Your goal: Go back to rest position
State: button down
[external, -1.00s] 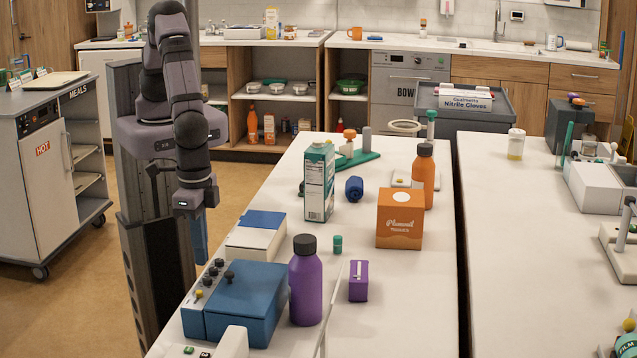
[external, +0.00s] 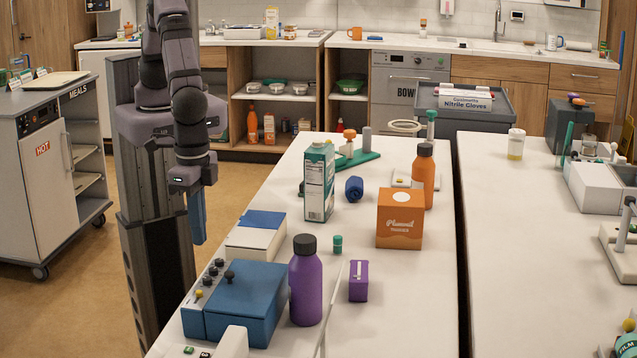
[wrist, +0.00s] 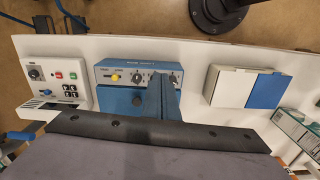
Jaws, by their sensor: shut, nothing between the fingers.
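My gripper (external: 198,241) hangs with its blue fingers pointing down at the left edge of the near table in the external view. The fingers are shut and empty. They also show in the wrist view (wrist: 160,88), together, in front of the blue box with knobs (wrist: 118,98). In the external view this blue box (external: 246,300) is below and right of my gripper. A white box with a blue lid part (external: 255,236) stands right of the fingers, apart from them; it also shows in the wrist view (wrist: 230,87).
The near table holds a purple bottle (external: 306,282), a milk carton (external: 319,182), an orange tissue box (external: 400,218) and an orange bottle (external: 424,175). In the wrist view, a white device with buttons (wrist: 57,80) is at left. A meal cart (external: 48,185) stands left, with open floor between.

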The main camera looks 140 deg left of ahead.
jog(key=s+a+f+m+g, duration=0.1)
jog(key=s+a+f+m, duration=0.1)
jog(key=s+m, duration=0.4)
jog(key=s+a+f+m+g, duration=0.1)
jog(key=s+f+m+g, duration=0.15)
jog(key=s, duration=0.55)
jog(key=s+a+r, duration=0.3)
jog(key=s+r, duration=0.1)
jog(key=s, duration=0.3)
jog(key=s+a+r, duration=0.2)
jog(key=s+r, duration=0.1)
jog(key=s, duration=0.3)
jog(key=shift+w+a+r+n+t+b, duration=0.1)
jog(key=shift+w+a+r+t+b, duration=0.25)
jog(key=shift+r+t, duration=0.3)
jog(key=shift+w+a+r+n+t+b, duration=0.15)
jog(key=shift+w+a+r+t, duration=0.3)
jog(key=shift+r, duration=0.3)
jog(key=shift+w+a+r+t+b, duration=0.25)
jog(key=shift+w+a+r+t, duration=0.15)
jog(key=shift+r+t, duration=0.3)
